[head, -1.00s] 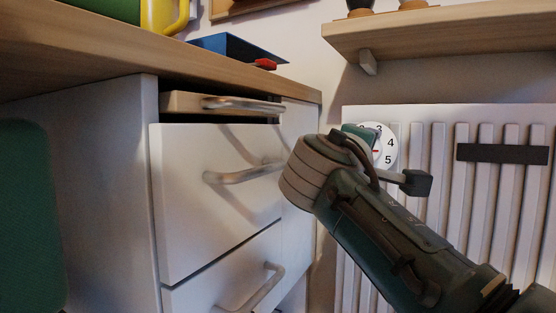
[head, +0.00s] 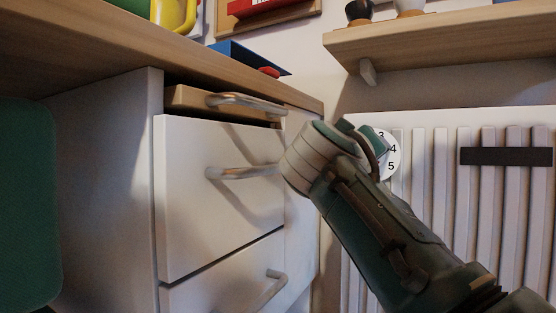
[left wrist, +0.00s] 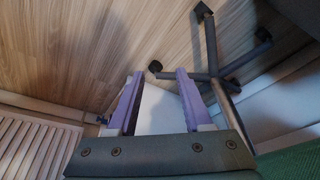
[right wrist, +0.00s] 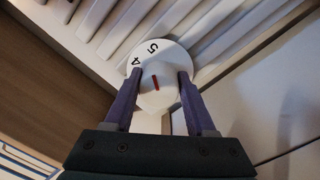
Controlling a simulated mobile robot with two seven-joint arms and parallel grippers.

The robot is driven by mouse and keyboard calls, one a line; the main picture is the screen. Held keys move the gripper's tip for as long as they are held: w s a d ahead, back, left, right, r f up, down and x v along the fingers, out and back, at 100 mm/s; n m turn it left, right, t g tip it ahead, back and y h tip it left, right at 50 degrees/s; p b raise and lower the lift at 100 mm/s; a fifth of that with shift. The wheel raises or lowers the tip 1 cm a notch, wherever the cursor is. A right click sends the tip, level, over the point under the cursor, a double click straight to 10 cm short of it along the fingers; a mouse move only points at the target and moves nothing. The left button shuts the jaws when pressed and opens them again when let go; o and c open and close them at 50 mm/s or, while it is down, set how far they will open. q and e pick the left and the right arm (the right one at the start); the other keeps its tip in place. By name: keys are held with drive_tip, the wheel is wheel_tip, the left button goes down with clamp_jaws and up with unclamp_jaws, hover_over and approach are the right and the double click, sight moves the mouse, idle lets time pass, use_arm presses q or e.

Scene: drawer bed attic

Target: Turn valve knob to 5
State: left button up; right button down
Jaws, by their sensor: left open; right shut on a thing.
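The white valve knob (right wrist: 157,92) has a red pointer line and sits in front of a round white dial (right wrist: 165,55). In the right wrist view the 4 and 5 show on the dial, and the red line points toward the side near the 5. My right gripper (right wrist: 151,90) has its two purple fingers on either side of the knob, shut on it. In the head view my right arm hides the knob, and the dial (head: 391,153) shows 3, 4 and 5. My left gripper (left wrist: 155,90) is open and empty, seen only in its own wrist view, over the wooden floor.
A white radiator (head: 440,215) stands behind the dial. A wooden shelf (head: 450,38) hangs above. Chair legs (left wrist: 215,60) stand near my left gripper.

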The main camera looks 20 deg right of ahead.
idle(0.3)
drive_tip(key=shift+c, duration=1.1)
unclamp_jaws()
drive_tip(key=shift+a, duration=0.1)
drive_tip(key=shift+s+a+r+p, duration=0.15)
drive_tip(key=shift+s+a+p, duration=0.15)
drive_tip(key=shift+p, duration=0.15)
drive_tip(key=p+v, duration=0.4)
drive_tip(key=v, duration=0.5)
